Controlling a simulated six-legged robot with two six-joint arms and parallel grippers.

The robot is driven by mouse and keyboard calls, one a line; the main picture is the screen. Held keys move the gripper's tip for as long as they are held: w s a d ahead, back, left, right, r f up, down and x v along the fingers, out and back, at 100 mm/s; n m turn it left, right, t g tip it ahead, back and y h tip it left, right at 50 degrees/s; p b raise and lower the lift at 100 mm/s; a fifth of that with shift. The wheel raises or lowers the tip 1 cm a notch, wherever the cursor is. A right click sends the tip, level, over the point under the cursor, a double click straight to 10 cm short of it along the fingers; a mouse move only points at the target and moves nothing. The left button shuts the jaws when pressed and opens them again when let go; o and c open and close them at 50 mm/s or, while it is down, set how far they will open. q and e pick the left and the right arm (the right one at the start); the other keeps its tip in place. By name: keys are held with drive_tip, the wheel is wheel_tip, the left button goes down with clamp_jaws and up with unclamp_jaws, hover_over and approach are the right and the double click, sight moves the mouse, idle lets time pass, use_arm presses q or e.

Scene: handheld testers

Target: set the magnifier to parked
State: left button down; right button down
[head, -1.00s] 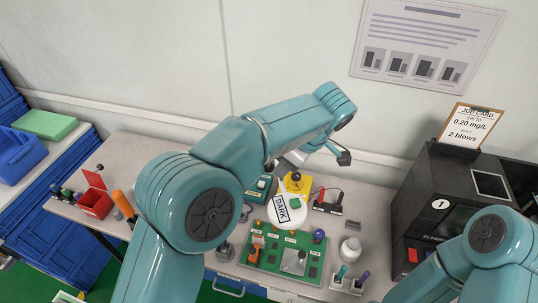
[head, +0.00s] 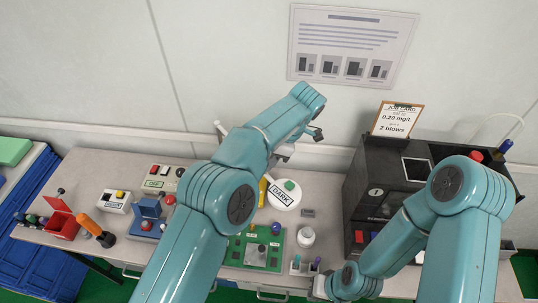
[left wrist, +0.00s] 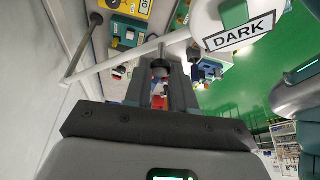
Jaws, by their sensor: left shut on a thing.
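The magnifier (head: 290,204) is a white round head with a "DARK" label, on a white arm; it hangs over the back right of the green board (head: 262,238) in the head view. In the left wrist view, the magnifier's white head (left wrist: 205,22) is at top right and its white bar crosses just beyond my fingers. My left gripper (left wrist: 160,78) is shut on a small dark knob (left wrist: 160,65) by that bar.
A black machine (head: 370,165) with a job card (head: 397,119) stands right. A white jar (head: 306,237) is beside the green board. A red bin (head: 63,225), an orange-handled tool (head: 92,226) and small testers stand left.

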use_arm(q)
drive_tip(key=shift+a, duration=0.1)
drive_tip(key=c, duration=0.9)
unclamp_jaws()
drive_tip(key=shift+c, duration=0.2)
